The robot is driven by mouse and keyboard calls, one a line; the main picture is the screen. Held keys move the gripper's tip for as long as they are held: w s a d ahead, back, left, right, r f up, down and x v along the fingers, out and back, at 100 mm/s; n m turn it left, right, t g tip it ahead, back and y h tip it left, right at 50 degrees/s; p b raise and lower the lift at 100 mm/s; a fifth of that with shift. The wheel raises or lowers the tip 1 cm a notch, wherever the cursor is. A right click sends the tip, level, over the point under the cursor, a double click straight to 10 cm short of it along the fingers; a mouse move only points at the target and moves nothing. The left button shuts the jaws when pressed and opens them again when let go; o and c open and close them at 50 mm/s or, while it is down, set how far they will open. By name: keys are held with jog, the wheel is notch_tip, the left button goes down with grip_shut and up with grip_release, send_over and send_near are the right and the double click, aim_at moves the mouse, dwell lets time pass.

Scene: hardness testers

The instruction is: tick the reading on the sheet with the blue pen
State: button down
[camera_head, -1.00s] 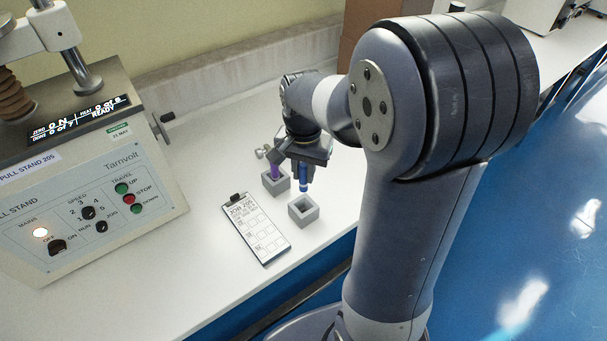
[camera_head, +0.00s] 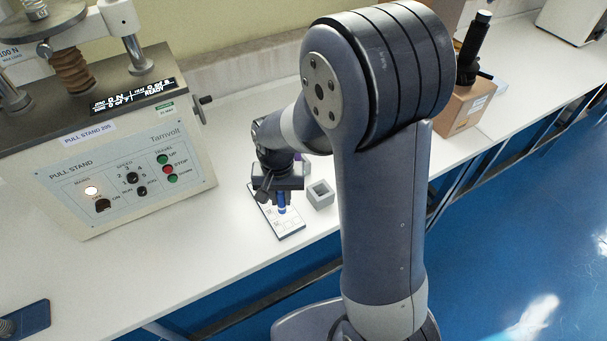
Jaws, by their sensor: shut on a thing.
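My gripper (camera_head: 280,192) is shut on the blue pen (camera_head: 282,205), which points down over the sheet. The sheet (camera_head: 289,229) is a white page on a dark clipboard lying on the white bench. My gripper and wrist hide its upper part, so the heading and the upper rows are covered. The pen's lower end shows over the lower part of the sheet; I cannot tell whether it touches the paper. No tick can be made out.
An empty grey square holder (camera_head: 320,195) stands right of the sheet. A second holder is mostly hidden behind my gripper. The pull stand (camera_head: 127,170), reading READY, fills the left. A cardboard box (camera_head: 463,110) stands at the back right. The bench's front edge is close below the sheet.

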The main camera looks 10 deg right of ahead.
jog(key=shift+n, duration=0.4)
jog(key=shift+s+a+f+b, duration=0.3)
jog(key=shift+f+b, duration=0.2)
jog(key=shift+f, duration=0.35)
jog(key=shift+s+a+f+b, duration=0.15)
jog(key=shift+a+f+b, duration=0.1)
jog(key=shift+f+b, duration=0.45)
jog(key=shift+s+a+f+b, duration=0.25)
jog(key=shift+a+f+b, duration=0.1)
jog(key=shift+f, duration=0.65)
jog(key=shift+f+b, duration=0.25)
jog(key=shift+b, duration=0.1)
jog(key=shift+s+d, duration=0.15)
jog(key=shift+d, duration=0.1)
jog(key=shift+w+d, duration=0.2)
jog(key=shift+w, duration=0.3)
dwell(1.7)
jog(key=shift+r, duration=0.1)
jog(key=shift+r+p, duration=2.15)
jog(key=shift+r, duration=0.8)
